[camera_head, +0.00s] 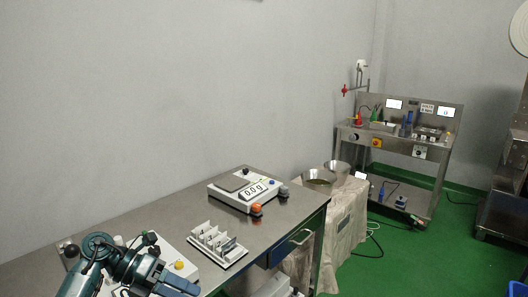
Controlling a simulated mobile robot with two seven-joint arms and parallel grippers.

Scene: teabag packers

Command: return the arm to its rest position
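My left arm (90,270) comes in at the bottom left corner, over the near left end of the steel table. My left gripper (180,286), dark with blue-grey fingers, points right and sits low at the bottom edge. The frame cuts it off in part, and I cannot tell whether its fingers are apart or hold anything. My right arm and gripper are not in view.
The steel table (165,216) carries a white slotted rack (217,244), a scale (240,187) reading 0.0 g, and a white device (178,256) beside my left arm. Metal bowls (318,180) stand beyond the table. A steel workstation (400,150) stands farther back. Green floor (400,250) is open at right.

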